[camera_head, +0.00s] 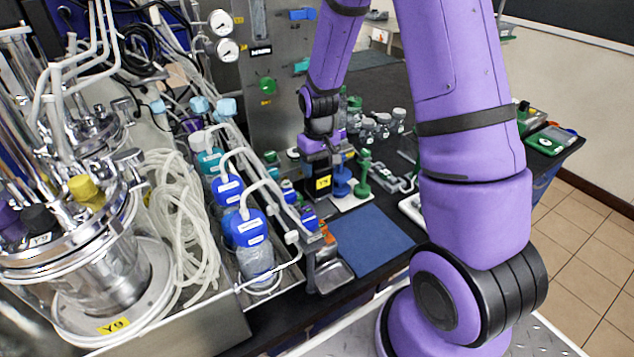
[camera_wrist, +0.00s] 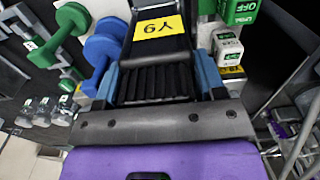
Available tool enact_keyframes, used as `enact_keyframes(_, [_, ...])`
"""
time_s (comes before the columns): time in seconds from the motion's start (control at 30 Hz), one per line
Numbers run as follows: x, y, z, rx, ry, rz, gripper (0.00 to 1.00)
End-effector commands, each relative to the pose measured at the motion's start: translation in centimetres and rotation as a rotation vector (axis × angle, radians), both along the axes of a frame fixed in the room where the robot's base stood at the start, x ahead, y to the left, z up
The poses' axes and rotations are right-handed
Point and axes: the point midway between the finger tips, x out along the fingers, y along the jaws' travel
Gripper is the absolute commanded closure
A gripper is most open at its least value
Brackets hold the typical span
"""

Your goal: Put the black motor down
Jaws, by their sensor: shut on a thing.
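The black motor (camera_head: 321,194) hangs below my gripper (camera_head: 320,161) in the head view, with a yellow Y9 label facing out. In the wrist view the motor (camera_wrist: 158,52) sits between the two blue-sided fingers of my gripper (camera_wrist: 158,82), which are shut on it. Its label and ribbed black body show there. The motor's lower end is near a white plate on the dark bench, and I cannot tell whether it touches anything.
A bare blue mat (camera_head: 374,241) lies in front and to the right. Blue (camera_head: 341,183) and green (camera_head: 363,178) dumbbell-shaped parts stand close to the motor's right. A rack of blue-capped bottles (camera_head: 248,228) is at left. A small metal tray (camera_head: 333,276) sits left of the mat.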

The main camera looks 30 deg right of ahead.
Motion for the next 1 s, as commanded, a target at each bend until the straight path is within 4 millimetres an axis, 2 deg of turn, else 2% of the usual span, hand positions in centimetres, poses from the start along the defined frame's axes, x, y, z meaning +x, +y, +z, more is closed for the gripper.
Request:
enact_keyframes(0.27, [0.1,0.0,-1.5,0.000,-0.001,0.000,0.95])
enact_keyframes(0.6, [0.1,0.0,-5.0,0.000,0.000,0.000,0.95])
enact_keyframes(1.0, [0.1,0.0,-5.3,0.000,-0.002,0.000,0.95])
